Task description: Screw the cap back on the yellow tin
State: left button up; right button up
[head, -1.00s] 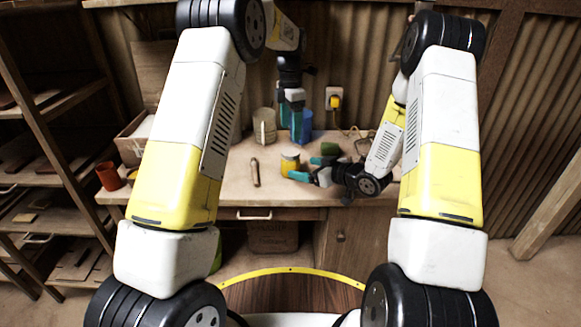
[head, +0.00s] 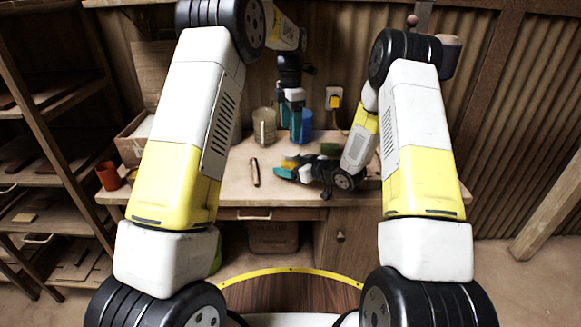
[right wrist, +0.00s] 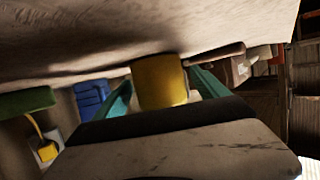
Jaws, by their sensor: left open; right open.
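The yellow tin (head: 291,161) stands on the workbench (head: 225,187), largely hidden in the head view by my right gripper (head: 284,167). In the right wrist view, the yellow tin (right wrist: 160,82) sits between the two teal fingers of my right gripper (right wrist: 163,92), which are spread with a finger on each side. I cannot tell whether they touch it. My left gripper (head: 295,128) hangs fingers-down above the bench, behind the tin and higher; it is open, and nothing shows in it. I cannot make out a cap in either view.
A green block (head: 329,148) lies behind my right gripper. A thin tool (head: 255,172) lies left of the tin. An orange cup (head: 107,176) is at the left end.

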aim_at(291, 151)
grip_shut()
pick_arm(q)
jog(key=m, duration=0.5)
jog(key=shift+s+f, duration=0.1)
jog(key=shift+f, duration=0.1)
jog(key=m, duration=0.4)
jog(key=shift+r, duration=0.2)
jog(key=shift+f, duration=0.1)
jog(key=shift+f, duration=3.95)
